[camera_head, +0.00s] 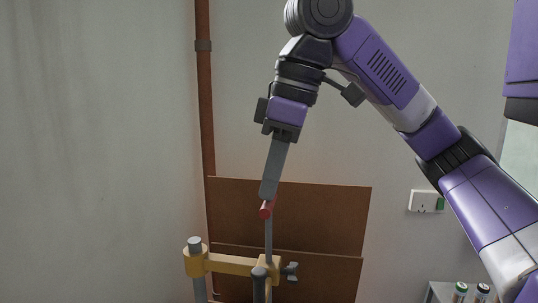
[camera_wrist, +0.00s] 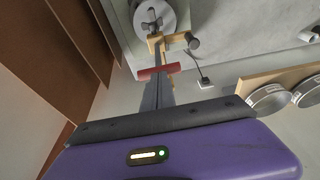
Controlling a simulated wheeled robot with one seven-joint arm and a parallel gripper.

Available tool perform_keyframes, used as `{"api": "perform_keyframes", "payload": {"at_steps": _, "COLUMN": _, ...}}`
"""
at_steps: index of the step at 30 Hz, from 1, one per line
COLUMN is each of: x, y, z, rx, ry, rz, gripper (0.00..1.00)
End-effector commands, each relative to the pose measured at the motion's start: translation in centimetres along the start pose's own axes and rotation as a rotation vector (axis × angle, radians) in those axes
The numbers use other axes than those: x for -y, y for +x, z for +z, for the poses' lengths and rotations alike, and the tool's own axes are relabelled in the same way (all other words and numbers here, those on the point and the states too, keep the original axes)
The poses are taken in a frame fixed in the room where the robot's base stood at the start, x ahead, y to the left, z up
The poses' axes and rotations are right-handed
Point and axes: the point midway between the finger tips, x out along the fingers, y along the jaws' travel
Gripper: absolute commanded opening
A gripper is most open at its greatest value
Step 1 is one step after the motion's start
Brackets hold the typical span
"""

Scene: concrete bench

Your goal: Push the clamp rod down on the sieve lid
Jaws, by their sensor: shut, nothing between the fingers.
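My gripper (camera_head: 268,192) points down with its fingers together and nothing between them. In the wrist view its finger (camera_wrist: 153,100) reaches toward the red handle. The clamp rod (camera_head: 268,236) is a thin grey upright bar topped by a red crosswise handle (camera_head: 266,210). My fingertips are right at this handle in the head view; whether they touch it I cannot tell. The rod runs through a yellow crossbar (camera_head: 232,264), which also shows in the wrist view (camera_wrist: 154,42). The round grey sieve lid (camera_wrist: 150,15) shows beyond the crossbar in the wrist view, partly hidden.
A grey post (camera_head: 195,245) holds the crossbar's left end, and a dark knob (camera_head: 290,270) sits at its right. Brown boards (camera_head: 320,215) lean behind. Round sieves (camera_wrist: 268,100) stand on a wooden shelf at right in the wrist view. Small jars (camera_head: 460,290) stand lower right.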

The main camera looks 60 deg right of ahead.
Motion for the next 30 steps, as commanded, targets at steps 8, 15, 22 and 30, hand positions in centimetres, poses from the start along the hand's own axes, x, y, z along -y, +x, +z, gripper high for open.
{"api": "perform_keyframes", "payload": {"at_steps": 8, "x": 0.0, "y": 1.0, "z": 0.2, "rx": 0.001, "ry": -0.001, "rz": 0.000, "gripper": 0.00}}
{"api": "perform_keyframes", "payload": {"at_steps": 15, "x": 0.0, "y": 1.7, "z": 0.4, "rx": 0.001, "ry": -0.001, "rz": -0.001, "gripper": 0.00}}
{"api": "perform_keyframes", "payload": {"at_steps": 22, "x": 0.0, "y": 1.6, "z": 0.4, "rx": 0.001, "ry": -0.001, "rz": -0.001, "gripper": 0.00}}
{"api": "perform_keyframes", "payload": {"at_steps": 30, "x": 0.0, "y": 0.1, "z": 0.0, "rx": 0.000, "ry": -0.001, "rz": -0.001, "gripper": 0.00}}
